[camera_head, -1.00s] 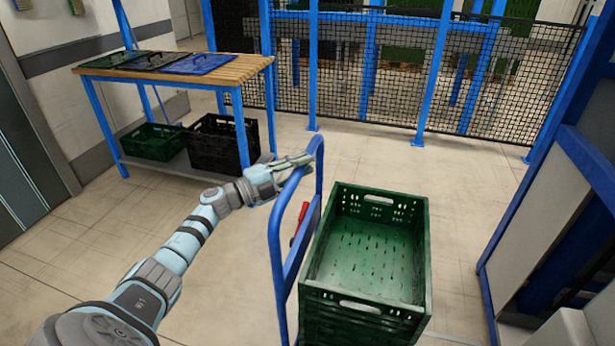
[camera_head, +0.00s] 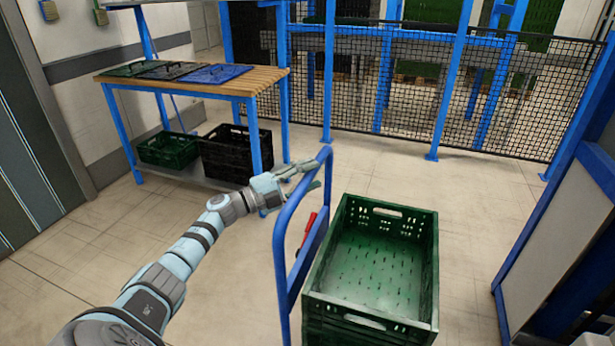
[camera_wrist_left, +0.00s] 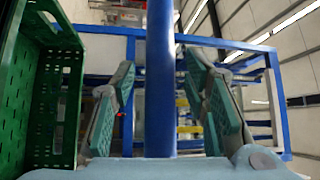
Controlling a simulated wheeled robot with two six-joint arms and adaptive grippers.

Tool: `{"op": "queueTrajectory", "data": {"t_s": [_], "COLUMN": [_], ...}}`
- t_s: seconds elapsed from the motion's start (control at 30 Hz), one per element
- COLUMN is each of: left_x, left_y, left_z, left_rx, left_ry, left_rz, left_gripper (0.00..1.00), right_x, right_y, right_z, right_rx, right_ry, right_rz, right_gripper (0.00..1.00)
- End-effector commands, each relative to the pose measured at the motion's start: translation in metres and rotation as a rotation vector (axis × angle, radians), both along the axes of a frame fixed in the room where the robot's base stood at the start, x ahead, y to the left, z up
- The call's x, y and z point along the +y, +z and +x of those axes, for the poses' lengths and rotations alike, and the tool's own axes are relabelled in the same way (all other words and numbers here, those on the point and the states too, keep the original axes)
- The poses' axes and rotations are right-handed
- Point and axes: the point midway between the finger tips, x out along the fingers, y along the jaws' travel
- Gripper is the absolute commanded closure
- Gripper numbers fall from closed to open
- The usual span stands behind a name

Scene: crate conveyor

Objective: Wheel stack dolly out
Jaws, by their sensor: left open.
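The dolly's blue tubular handle (camera_head: 278,250) stands upright left of the green crate stack (camera_head: 430,285). The top crate is empty and its open inside faces up; the dolly's base is out of view. My left gripper (camera_head: 311,175) is at the top of the handle, with its fingers apart on either side of the bar. In the left wrist view the blue bar (camera_wrist_left: 160,110) runs between the open fingers, with gaps on both sides. A green crate (camera_wrist_left: 40,100) shows at left there. My right gripper is not in view.
A wood-topped blue bench (camera_head: 262,84) with lids on top and crates below stands at the back left. A mesh fence (camera_head: 400,100) closes the back. A blue-framed panel (camera_head: 560,220) stands at right. The floor (camera_head: 440,200) behind the crates is clear.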

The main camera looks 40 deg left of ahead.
Motion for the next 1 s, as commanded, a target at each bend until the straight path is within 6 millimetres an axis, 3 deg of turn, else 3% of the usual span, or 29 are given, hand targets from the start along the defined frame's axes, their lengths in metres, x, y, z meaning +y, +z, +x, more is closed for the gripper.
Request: {"op": "queueTrajectory", "data": {"t_s": [0.17, 0.4, 0.57, 1.0], "left_x": [0.008, 0.035, 0.048, 0.052], "left_y": [-0.004, -0.014, -0.018, -0.017], "left_z": [-0.015, -0.073, -0.101, -0.107], "left_rx": [0.004, 0.010, 0.006, 0.000], "left_ry": [0.001, -0.002, -0.002, 0.000], "left_rz": [0.004, 0.005, 0.005, 0.000], "left_gripper": [0.59, 0.59, 0.59, 0.59], "right_x": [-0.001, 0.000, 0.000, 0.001], "right_y": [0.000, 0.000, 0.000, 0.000], "right_z": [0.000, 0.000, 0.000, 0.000], "right_rx": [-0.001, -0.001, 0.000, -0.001], "right_ry": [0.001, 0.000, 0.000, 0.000], "right_rz": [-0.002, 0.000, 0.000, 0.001], "right_gripper": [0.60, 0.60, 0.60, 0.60]}}
